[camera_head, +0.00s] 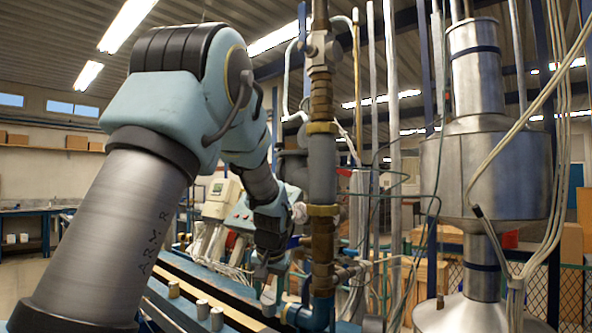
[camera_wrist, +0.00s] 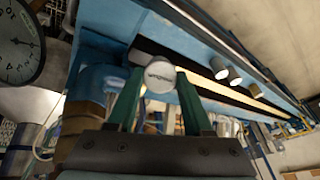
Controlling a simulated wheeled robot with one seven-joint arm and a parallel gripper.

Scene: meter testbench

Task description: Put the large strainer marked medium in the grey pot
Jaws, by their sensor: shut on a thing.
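My gripper (camera_wrist: 160,88) has its two green fingers closed on a pale, round-ended strainer (camera_wrist: 160,75). Dark lettering shows on its end face and seems to read "medium". The strainer sits between the fingertips, over the blue bench. In the head view my gripper (camera_head: 268,280) is low beside the pipework, at the bench's near end, and the strainer is hard to make out there. I cannot pick out the grey pot with certainty in either view.
A vertical brass pipe (camera_head: 322,170) stands just right of my gripper. A large steel vessel (camera_head: 485,170) is at right. A dial gauge (camera_wrist: 18,45) is at left in the wrist view.

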